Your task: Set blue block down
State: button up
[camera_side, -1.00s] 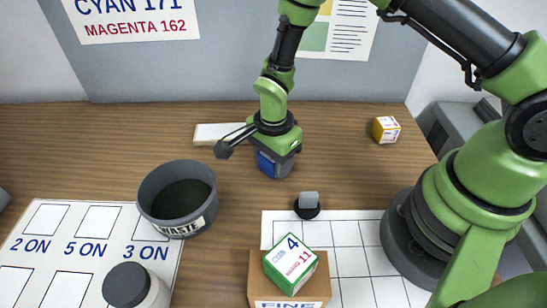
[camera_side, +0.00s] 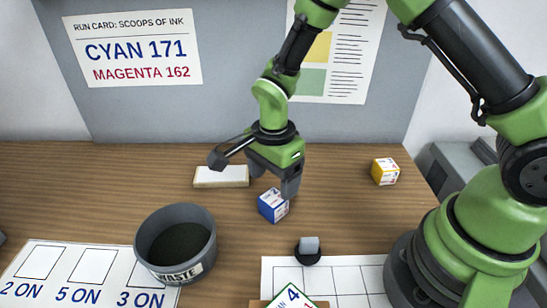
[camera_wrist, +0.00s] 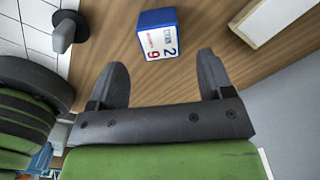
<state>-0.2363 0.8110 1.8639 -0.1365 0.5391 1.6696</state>
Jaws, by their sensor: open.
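In the wrist view the blue block (camera_wrist: 157,35) shows a white label reading cyan 2 and magenta 9. My gripper (camera_side: 273,183) is open, just above and behind the block in the side view. In the wrist view my gripper (camera_wrist: 158,75) has its fingers spread wide, with the block beyond the fingertips and clear of both.
A grey waste bin (camera_side: 150,242) stands left of the block. A grey knob (camera_side: 309,249) stands near the gridded white sheet (camera_side: 345,280). A yellow block (camera_side: 385,171) lies at right, a pale slab (camera_side: 221,177) behind. The table around the block is bare.

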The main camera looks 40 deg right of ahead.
notch_tip(320, 180, up, 5)
notch_tip(320, 180, up, 13)
jog(key=n+t+y, duration=0.1)
jog(key=n+t, duration=0.2)
jog(key=n, duration=0.3)
send_over(274, 197)
jog(key=s+d, duration=0.3)
jog(key=s, duration=0.2)
jog(key=s+r+n+t, duration=0.2)
jog(key=s+n, duration=0.2)
jog(key=s, duration=0.1)
jog(key=s+d+r+n+t+y, duration=0.1)
jog(key=s+r+n+t, duration=0.1)
jog(key=s, duration=0.4)
jog(key=shift+s+d+r+n, duration=0.2)
jog(key=shift+d+r+n, duration=0.1)
jog(key=shift+r+n, duration=0.65)
